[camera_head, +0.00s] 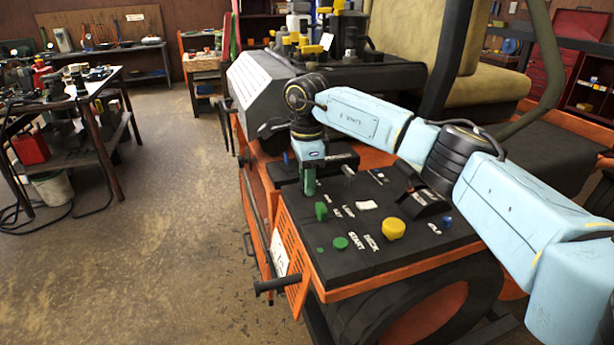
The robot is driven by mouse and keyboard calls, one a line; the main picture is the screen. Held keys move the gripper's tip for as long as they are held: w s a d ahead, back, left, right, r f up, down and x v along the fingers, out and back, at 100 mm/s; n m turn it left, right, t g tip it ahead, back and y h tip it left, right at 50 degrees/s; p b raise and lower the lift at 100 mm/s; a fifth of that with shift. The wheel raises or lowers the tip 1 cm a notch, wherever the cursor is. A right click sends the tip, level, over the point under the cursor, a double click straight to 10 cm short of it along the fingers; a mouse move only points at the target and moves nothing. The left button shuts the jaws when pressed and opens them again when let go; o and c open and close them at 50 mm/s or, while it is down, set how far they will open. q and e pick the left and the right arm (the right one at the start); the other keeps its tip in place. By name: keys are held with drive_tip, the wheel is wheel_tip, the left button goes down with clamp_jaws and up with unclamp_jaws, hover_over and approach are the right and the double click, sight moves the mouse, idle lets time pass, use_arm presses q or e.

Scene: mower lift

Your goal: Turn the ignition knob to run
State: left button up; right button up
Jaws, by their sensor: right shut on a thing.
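The black control panel (400,250) on the orange mower carries white labels, several coloured controls and a lever. My right gripper (308,192) points straight down at the panel's far left part, near small white labels. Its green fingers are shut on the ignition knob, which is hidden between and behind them. A green control (321,211) is just in front of the fingers, and a second green button (341,243) is nearer the front edge. A yellow round knob (393,229) is to the right. The knob's turned angle cannot be seen. My left gripper is out of view.
A black lever (430,204) and a blue-topped control (447,222) stand on the panel's right, under my right arm. A black handle (277,285) sticks out at the mower's front left. A workbench (75,100) stands at left; the floor between is open.

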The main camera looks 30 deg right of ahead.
drive_tip(key=m+p, duration=0.2)
drive_tip(key=m, duration=0.3)
drive_tip(key=shift+r, duration=0.1)
drive_tip(key=m+p, duration=0.2)
drive_tip(key=m, duration=0.3)
drive_tip(key=shift+m, duration=0.4)
idle(0.3)
drive_tip(key=o, duration=1)
wheel_tip(320, 180, up, 13)
drive_tip(key=shift+r+b, duration=0.15)
drive_tip(key=shift+b, duration=0.4)
